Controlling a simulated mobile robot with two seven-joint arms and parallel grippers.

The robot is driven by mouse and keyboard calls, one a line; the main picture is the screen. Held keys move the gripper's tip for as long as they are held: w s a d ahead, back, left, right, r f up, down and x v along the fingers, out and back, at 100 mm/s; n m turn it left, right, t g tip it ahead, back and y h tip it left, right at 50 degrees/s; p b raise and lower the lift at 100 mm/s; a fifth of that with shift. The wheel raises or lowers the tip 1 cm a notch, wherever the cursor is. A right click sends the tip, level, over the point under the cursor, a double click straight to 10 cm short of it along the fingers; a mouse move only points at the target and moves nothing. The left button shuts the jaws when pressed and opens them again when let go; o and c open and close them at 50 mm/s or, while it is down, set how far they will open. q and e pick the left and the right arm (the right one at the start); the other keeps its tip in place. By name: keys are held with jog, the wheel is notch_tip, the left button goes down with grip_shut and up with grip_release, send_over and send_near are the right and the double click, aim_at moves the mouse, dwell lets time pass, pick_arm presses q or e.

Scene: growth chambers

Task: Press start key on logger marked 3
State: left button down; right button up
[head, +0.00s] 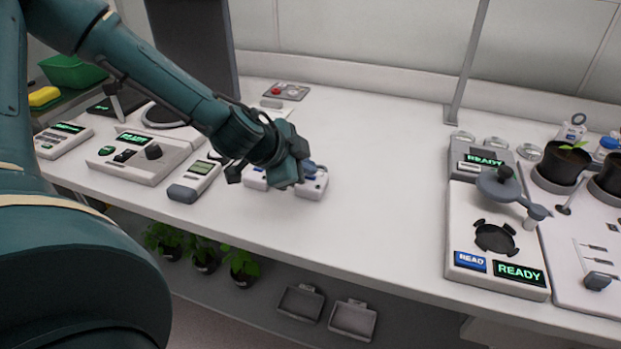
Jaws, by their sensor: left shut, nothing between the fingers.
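Two small white devices with blue parts, which look like the loggers, sit near the front edge of the bench. The right one (313,187) shows to the right of my left gripper (299,174); the left one (254,180) is partly behind it. My left gripper is shut and empty, right over or beside these devices. I cannot tell whether it touches one. No number 3 or start key can be made out, as the gripper covers part of them and they are small. My right gripper is not in view.
A handheld meter (194,181) and a box with a knob and green display (138,156) lie to the left. A station with READY displays (495,240) stands at the right, near a potted seedling (561,163). The bench between is clear. Plants (241,263) stand below.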

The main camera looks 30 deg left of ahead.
pick_arm(q)
jog(key=shift+f+b, duration=0.3)
jog(key=shift+b, duration=0.05)
dwell(0.6)
jog(key=shift+r, duration=0.15)
jog(key=shift+r+p, duration=0.6)
jog(key=shift+r, duration=0.05)
notch_tip(320, 180, up, 5)
jog(key=p, duration=0.4)
dwell(0.9)
